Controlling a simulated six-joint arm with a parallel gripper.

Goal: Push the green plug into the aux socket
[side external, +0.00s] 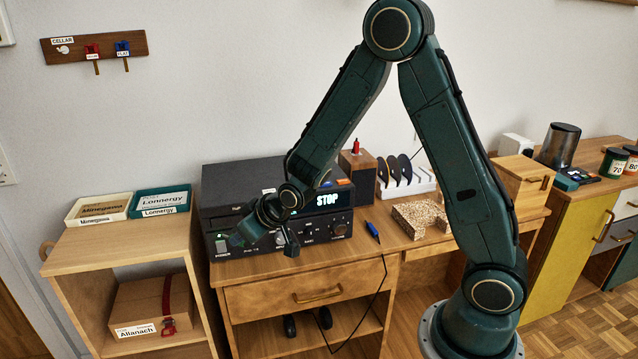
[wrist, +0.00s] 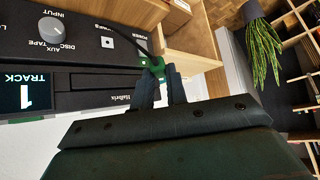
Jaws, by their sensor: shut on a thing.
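The green plug (wrist: 153,66) is between the fingertips of my gripper (wrist: 160,82) in the wrist view, close to the black front panel of the lower audio unit (wrist: 90,22). A dark cable arcs from the plug across the panel. In the side view my gripper (side external: 238,238) is in front of the left part of the audio unit (side external: 340,240), near the POWER label; the plug is too small there to make out clearly. I cannot pick out the aux socket. "AUX" shows beside the INPUT knob (wrist: 52,26). I cannot tell whether the plug touches the panel.
A blue pen-like plug (side external: 372,231) lies on the desk (side external: 390,262), right of the unit. A cork block (side external: 420,216) and a rack of dark discs (side external: 398,170) stand farther right. A wooden shelf (side external: 120,254) with labelled trays stands left. A plant (wrist: 262,52) shows in the wrist view.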

